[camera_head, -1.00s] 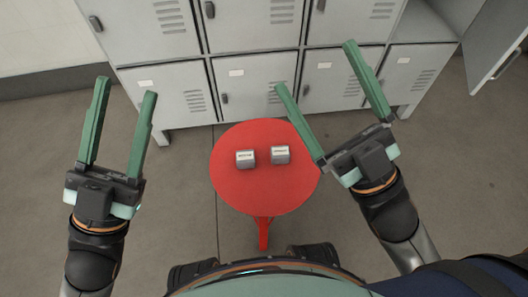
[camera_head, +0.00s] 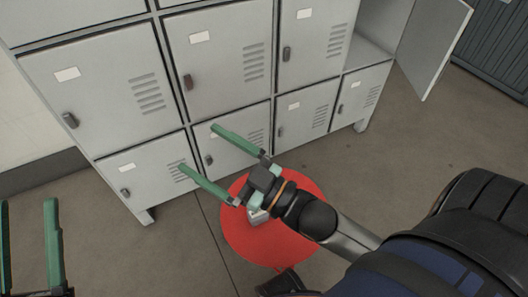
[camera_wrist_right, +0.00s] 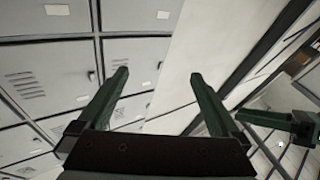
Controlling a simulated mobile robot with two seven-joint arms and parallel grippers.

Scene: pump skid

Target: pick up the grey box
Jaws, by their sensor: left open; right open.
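A small grey box (camera_head: 258,217) sits on the round red table (camera_head: 262,245), partly covered by my right gripper and wrist. A second box cannot be seen now; my right arm covers part of the table top. My right gripper (camera_head: 198,147) is open and empty, its fingers pointing up-left over the locker fronts, past the table. In the right wrist view its two green fingers (camera_wrist_right: 159,75) are apart with nothing between them. My left gripper (camera_head: 27,202) is open at the lower left edge, far from the table.
A bank of grey lockers (camera_head: 215,65) stands behind the table. One locker door (camera_head: 433,45) hangs open at the upper right. Bare floor (camera_head: 430,140) lies right of the table, and a dark ribbed unit (camera_head: 495,50) stands at the far right.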

